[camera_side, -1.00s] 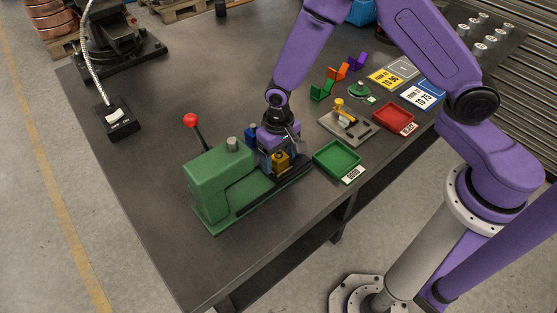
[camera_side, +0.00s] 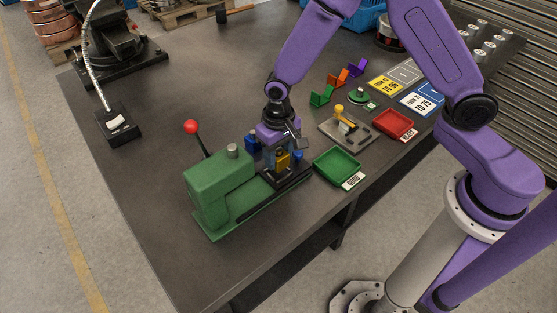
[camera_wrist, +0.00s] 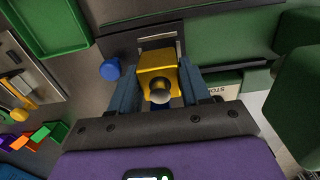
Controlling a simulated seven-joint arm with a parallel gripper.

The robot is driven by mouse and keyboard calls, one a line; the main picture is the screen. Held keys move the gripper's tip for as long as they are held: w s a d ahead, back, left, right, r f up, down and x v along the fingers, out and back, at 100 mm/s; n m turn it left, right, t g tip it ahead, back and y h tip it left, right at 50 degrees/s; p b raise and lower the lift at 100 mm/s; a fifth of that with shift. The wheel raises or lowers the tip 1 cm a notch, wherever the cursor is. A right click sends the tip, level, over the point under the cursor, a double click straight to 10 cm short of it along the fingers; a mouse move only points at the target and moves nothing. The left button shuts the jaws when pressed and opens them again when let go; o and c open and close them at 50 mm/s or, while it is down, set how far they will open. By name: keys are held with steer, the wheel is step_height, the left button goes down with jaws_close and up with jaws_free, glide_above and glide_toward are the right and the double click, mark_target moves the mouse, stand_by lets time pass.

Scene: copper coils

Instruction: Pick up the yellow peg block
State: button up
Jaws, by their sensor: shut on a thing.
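The yellow peg block (camera_wrist: 157,67) is a yellow block with a round metal peg on its near face. In the wrist view it sits between the two blue-grey fingers of my gripper (camera_wrist: 158,88), which are shut on its sides. In the side view the yellow block (camera_side: 283,160) shows between the fingers of my gripper (camera_side: 280,163), at the right end of the green press (camera_side: 217,190). The fingers and the gripper body hide part of it. I cannot tell whether its underside touches the press base.
A green tray (camera_side: 337,166) stands just right of the press, with a red tray (camera_side: 394,124) beyond it. A grey fixture plate (camera_side: 345,128) lies behind. A red-knobbed lever (camera_side: 191,127) rises from the press. Blue knobs flank the block. The table's left side is mostly clear.

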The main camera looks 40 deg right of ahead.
steer(key=s+d+r, duration=0.2)
steer(key=s+r, duration=0.4)
steer(key=s+d+r, duration=0.3)
steer(key=s+r, duration=0.4)
steer(key=shift+d, duration=0.25)
steer(key=shift+w, duration=0.1)
stand_by(0.3)
steer(key=shift+w+d+f, duration=0.9)
steer(key=shift+d+f, duration=0.6)
steer(key=shift+f, duration=1.2)
steer(key=shift+w+d+f, duration=0.85)
steer(key=shift+d+f, duration=0.6)
steer(key=shift+f, duration=1.3)
steer(key=shift+w+d+f, duration=0.9)
steer(key=shift+d+f, duration=0.6)
steer(key=shift+f, duration=1.2)
steer(key=shift+f, duration=0.6)
